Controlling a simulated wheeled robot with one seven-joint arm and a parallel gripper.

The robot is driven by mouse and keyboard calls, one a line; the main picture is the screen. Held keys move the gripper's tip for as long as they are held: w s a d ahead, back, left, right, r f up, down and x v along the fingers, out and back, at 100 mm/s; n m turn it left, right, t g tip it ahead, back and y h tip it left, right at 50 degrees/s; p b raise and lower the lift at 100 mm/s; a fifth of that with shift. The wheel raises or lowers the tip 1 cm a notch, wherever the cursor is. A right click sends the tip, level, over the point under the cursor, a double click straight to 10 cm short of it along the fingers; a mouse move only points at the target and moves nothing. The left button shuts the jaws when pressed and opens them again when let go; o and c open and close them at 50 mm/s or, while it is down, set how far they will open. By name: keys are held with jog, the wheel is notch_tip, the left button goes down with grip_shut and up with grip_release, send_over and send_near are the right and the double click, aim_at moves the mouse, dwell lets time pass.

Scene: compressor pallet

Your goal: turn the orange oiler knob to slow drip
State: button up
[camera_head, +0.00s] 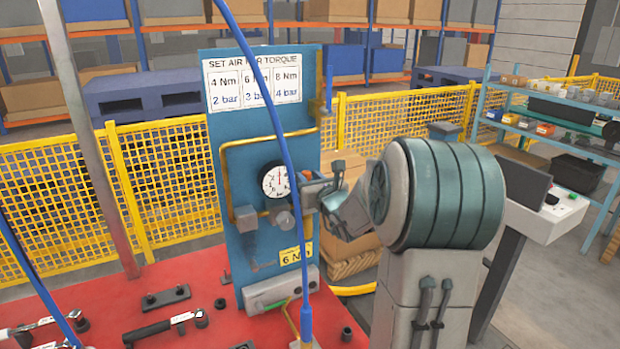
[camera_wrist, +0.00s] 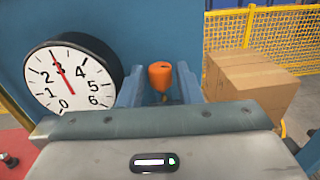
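The orange oiler knob (camera_wrist: 160,76) is in the wrist view, between the two blue-grey fingers of my gripper (camera_wrist: 160,84). A dark mark shows on its top, and a narrow stem is below it. The fingers are apart, one on each side of the knob. I see narrow gaps and cannot make out firm contact. In the head view my gripper (camera_head: 322,184) is at the blue panel (camera_head: 240,180), right of the gauge, and mostly hides the knob.
A round white gauge (camera_wrist: 68,80) is left of the knob; its needle points near 3. A brown box (camera_wrist: 250,82) is at right. A blue hose (camera_head: 270,120) hangs in front of the panel. Tools lie on the red table (camera_head: 190,335). A yellow fence (camera_head: 180,180) stands behind.

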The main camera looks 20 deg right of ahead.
jog(key=shift+c, duration=0.3)
grip_shut()
jog(key=shift+d+n+y, duration=0.15)
jog(key=shift+n+y, duration=0.25)
jog(key=shift+y, duration=0.3)
jog(key=shift+d+n+y+p, duration=0.25)
jog(key=shift+n+y+p, duration=0.75)
jog(key=shift+y, duration=0.5)
jog(key=shift+w+d+n+g+y+p, duration=0.1)
jog(key=shift+n+g+y+p, duration=0.15)
jog(key=shift+n+g+y, duration=0.6)
jog(key=shift+w+d+n+g+y+p, duration=0.2)
jog(key=shift+n+y, duration=0.35)
jog(key=shift+y, duration=0.7)
jog(key=shift+s+a+y, duration=0.1)
jog(key=shift+s+y, duration=0.05)
jog(key=shift+y, duration=0.15)
jog(key=shift+o, duration=0.3)
grip_release()
